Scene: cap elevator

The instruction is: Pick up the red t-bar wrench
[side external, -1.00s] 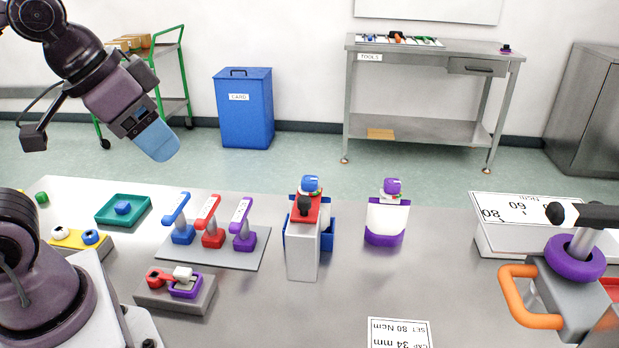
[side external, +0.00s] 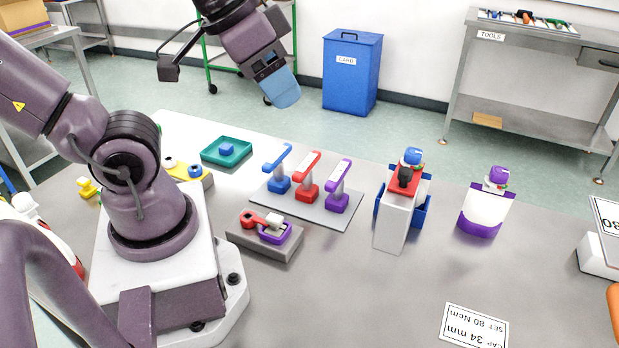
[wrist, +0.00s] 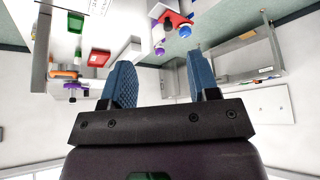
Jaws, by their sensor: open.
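The red t-bar wrench (side external: 306,178) stands upright on a grey plate (side external: 270,199), between a blue t-bar wrench (side external: 278,168) and a purple t-bar wrench (side external: 339,187). My gripper (side external: 285,92) is high above the table, up and slightly left of the red wrench in the side view, and well apart from it. Its blue fingers (wrist: 160,82) are spread in the wrist view with nothing between them. I cannot make out the red wrench in the wrist view.
A grey block with red and purple parts (side external: 264,240) sits in front of the plate. A teal tray (side external: 226,151) lies behind left. A white stand with a red top (side external: 393,216) and a purple-capped bottle (side external: 486,204) stand to the right. The front middle table is mostly clear.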

